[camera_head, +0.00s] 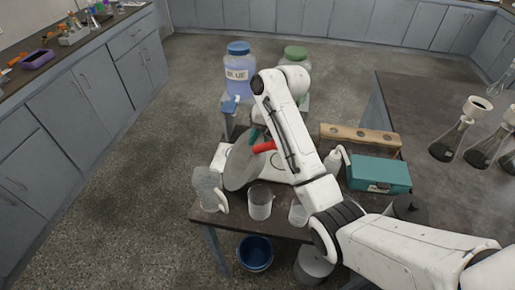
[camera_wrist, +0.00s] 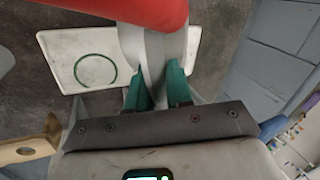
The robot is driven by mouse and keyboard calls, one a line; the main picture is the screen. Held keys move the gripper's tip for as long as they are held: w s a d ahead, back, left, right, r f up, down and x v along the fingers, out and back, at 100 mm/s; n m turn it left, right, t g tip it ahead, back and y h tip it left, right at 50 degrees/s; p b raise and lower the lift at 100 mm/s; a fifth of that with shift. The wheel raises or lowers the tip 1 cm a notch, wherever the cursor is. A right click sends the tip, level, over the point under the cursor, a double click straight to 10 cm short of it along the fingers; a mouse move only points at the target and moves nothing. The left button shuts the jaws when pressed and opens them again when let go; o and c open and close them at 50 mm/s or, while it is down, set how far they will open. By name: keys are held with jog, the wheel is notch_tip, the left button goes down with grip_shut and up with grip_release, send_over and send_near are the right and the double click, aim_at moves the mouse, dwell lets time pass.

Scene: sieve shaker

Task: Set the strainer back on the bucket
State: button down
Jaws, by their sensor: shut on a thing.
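The strainer (camera_head: 241,165) appears as a grey disc, tilted on edge, with a red handle (camera_head: 263,147). My gripper (camera_head: 255,134) has teal fingertips and is shut on the strainer near the red handle, above the left part of the table. In the wrist view, the fingers of my gripper (camera_wrist: 157,90) press on a grey metal part, with the red handle (camera_wrist: 145,12) beyond. A blue bucket (camera_head: 255,252) and a pale bucket (camera_head: 313,264) stand low by the table's front. I cannot tell which one the strainer belongs to.
A white plate with a green ring (camera_wrist: 95,72) lies below the strainer. A clear jug (camera_head: 208,188) and beaker (camera_head: 260,203) stand near the table's front edge. A teal box (camera_head: 379,174) and wooden rack (camera_head: 360,136) are to the right. Large jars (camera_head: 238,70) stand behind.

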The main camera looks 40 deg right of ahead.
jog(key=shift+w+d+f, duration=0.2)
jog(key=shift+w+f, duration=0.15)
jog(key=shift+f, duration=0.1)
jog(key=shift+f+p, duration=0.45)
jog(key=shift+f, duration=1.1)
jog(key=c, duration=1)
grip_release()
jog(key=p+v, duration=0.2)
jog(key=v, duration=1)
jog(key=shift+p, duration=0.4)
